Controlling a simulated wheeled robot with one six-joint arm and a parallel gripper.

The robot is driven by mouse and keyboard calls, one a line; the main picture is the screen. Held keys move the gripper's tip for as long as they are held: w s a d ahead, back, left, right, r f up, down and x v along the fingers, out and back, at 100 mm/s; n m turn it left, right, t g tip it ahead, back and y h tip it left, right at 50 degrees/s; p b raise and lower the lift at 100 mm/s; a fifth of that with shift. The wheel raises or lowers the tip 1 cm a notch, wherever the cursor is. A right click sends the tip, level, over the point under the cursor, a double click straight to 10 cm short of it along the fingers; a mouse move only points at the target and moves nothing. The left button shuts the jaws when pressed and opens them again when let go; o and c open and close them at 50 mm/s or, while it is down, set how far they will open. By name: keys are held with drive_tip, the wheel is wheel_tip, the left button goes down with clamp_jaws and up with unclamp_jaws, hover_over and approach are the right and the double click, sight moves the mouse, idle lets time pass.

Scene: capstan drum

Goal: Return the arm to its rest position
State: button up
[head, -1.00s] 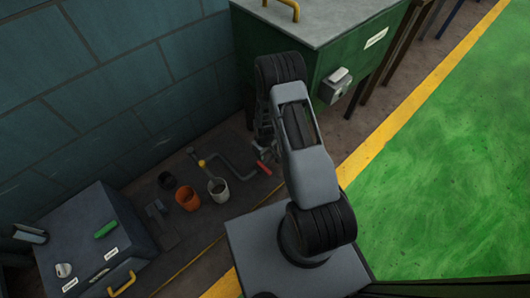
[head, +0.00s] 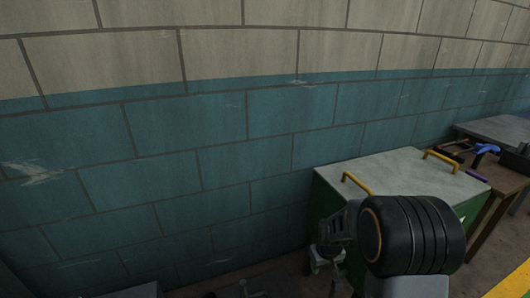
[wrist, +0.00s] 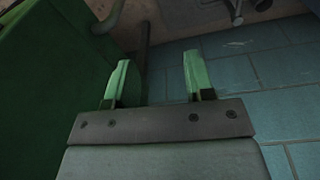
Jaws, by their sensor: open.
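My gripper (wrist: 157,62) is open in the wrist view, with its two green-tinted fingers apart and nothing between them. Past the fingers I see the dark floor and the blue block wall. In the head view my arm stands at the lower right, in front of the green cabinet (head: 405,172), and hides much of the cabinet's front. The fingertips cannot be made out clearly there. In the wrist view the green cabinet (wrist: 40,85) fills the left side, close beside the gripper.
The block wall (head: 220,135) fills most of the head view. The cabinet's grey top carries yellow handles (head: 441,160). A wooden bench (head: 492,178) with a blue-handled tool (head: 486,148) stands at the right. A yellow floor line (head: 515,280) shows at the lower right.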

drive_tip(key=s+r+m+p, duration=0.1)
drive_tip(key=s+r+p, duration=0.4)
drive_tip(key=r, duration=0.7)
drive_tip(key=s+a+r+t+p, duration=0.1)
drive_tip(key=s+r+p, duration=0.4)
drive_tip(key=r, duration=0.8)
drive_tip(key=s+a+r+m+t+p, duration=0.1)
drive_tip(key=s+r+p, duration=0.4)
drive_tip(key=r, duration=0.8)
drive_tip(key=p, duration=0.2)
drive_tip(key=shift+s+a+m+p, duration=0.15)
drive_tip(key=shift+s+m+p, duration=0.15)
drive_tip(key=shift+p, duration=0.05)
drive_tip(key=shift+c, duration=0.6)
drive_tip(key=shift+a, duration=0.15)
